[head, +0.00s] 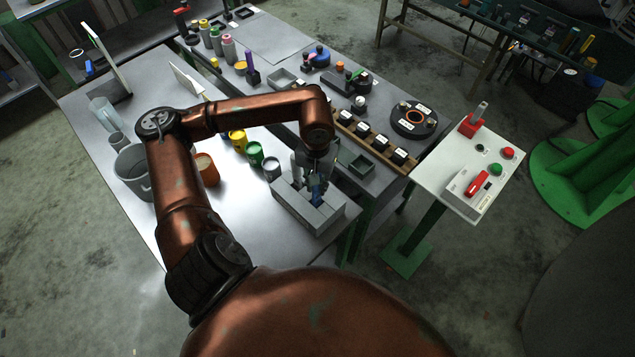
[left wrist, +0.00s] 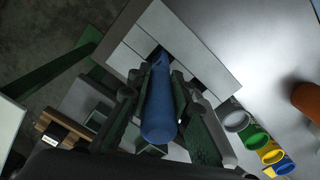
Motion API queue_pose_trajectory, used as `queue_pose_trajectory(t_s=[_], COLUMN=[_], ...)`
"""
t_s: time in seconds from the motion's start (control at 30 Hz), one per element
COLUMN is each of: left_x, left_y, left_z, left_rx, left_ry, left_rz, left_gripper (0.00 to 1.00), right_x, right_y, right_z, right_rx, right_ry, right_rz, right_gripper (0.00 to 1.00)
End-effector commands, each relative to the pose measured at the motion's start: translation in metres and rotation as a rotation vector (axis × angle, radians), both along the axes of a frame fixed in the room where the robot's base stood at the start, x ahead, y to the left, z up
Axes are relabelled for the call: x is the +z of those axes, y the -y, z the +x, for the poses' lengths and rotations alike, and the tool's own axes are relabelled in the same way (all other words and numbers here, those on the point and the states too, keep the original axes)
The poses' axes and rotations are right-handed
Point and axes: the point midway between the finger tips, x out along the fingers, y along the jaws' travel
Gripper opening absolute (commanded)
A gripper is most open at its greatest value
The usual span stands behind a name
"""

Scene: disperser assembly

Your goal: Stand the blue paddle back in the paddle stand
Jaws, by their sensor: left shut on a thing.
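The blue paddle (left wrist: 160,105) is between the fingers of my left gripper (left wrist: 155,90), its handle end toward the wrist camera. The left gripper is shut on it. In the head view the blue paddle (head: 317,190) shows as a small blue part below the left gripper (head: 312,178), at the paddle stand. The paddle stand (head: 305,212) is a light grey block near the table's front right corner. In the left wrist view the stand (left wrist: 205,65) has dark slots, and the paddle's far end is at one of them. How deep it sits is hidden. My right gripper is not in view.
A control panel (head: 470,165) stands apart at the right.

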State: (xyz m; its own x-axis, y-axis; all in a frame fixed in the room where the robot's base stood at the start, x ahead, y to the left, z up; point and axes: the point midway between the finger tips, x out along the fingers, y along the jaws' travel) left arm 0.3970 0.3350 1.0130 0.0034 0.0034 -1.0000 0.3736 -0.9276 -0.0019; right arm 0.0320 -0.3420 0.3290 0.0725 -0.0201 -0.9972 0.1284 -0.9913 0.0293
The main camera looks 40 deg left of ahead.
Motion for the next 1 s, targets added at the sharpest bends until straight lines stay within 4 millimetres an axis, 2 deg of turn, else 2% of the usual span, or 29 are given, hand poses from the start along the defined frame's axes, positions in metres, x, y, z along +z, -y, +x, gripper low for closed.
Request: queue_pose_trajectory(t_s=[0.43, 0.47, 0.5, 0.73, 1.0], left_x=[-0.0046, -0.0046, -0.0046, -0.0047, -0.0044], left_y=[-0.0001, -0.0001, -0.0001, -0.0001, -0.0002], left_z=[0.0001, 0.0002, 0.0002, 0.0001, 0.0002], left_rx=[0.000, 0.000, 0.000, 0.000, 0.000], left_ry=[0.001, 0.001, 0.001, 0.001, 0.001], left_rz=[0.000, 0.000, 0.000, 0.000, 0.000], left_gripper=[0.00, 0.20, 0.23, 0.39, 0.39], right_x=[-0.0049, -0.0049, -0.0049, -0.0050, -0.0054], right_y=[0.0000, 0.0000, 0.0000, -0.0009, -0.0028], right_z=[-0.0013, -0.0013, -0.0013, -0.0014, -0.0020], right_rx=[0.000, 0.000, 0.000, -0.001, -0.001], right_ry=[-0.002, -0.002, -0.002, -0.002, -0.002], right_rz=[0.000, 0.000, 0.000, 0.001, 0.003], right_gripper=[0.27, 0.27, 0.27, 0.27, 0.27])
